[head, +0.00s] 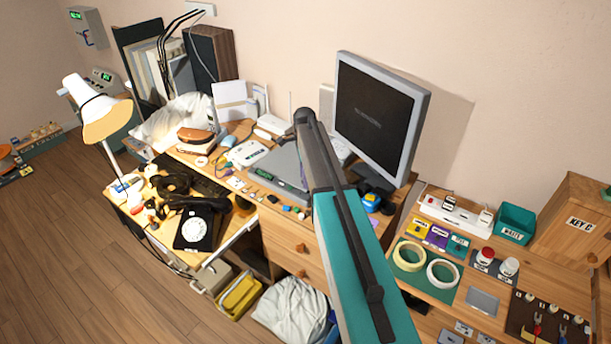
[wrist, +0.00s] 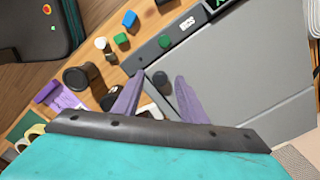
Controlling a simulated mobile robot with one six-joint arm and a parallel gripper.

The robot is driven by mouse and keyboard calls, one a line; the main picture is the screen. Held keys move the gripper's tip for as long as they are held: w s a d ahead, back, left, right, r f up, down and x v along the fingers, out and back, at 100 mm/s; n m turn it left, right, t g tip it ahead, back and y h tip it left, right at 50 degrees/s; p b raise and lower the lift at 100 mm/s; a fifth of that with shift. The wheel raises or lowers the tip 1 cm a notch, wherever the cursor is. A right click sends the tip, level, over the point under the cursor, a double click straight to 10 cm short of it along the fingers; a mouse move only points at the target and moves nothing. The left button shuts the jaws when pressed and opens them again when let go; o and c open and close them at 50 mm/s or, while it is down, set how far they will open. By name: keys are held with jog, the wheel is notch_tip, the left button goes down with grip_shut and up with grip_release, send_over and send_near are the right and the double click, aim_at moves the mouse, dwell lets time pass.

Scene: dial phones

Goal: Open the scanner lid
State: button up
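The scanner (head: 285,168) is a flat grey box on the desk, with its lid lying flat and a small green display at its front left. In the wrist view the pale grey lid (wrist: 235,75) fills the right side. A darker front strip (wrist: 205,14) carries a white label, a green button (wrist: 165,41) and a dark display. In the head view my arm hides most of the gripper and the scanner's right part.
A monitor (head: 378,115) stands behind and right of the scanner. Small coloured blocks and dark round caps (wrist: 77,79) lie along the desk in front of it. A black dial phone (head: 196,226) and a lamp (head: 100,112) are at left.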

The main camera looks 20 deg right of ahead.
jog(key=shift+f, duration=0.2)
jog(key=shift+c, duration=0.4)
grip_shut()
jog(key=shift+r, duration=0.15)
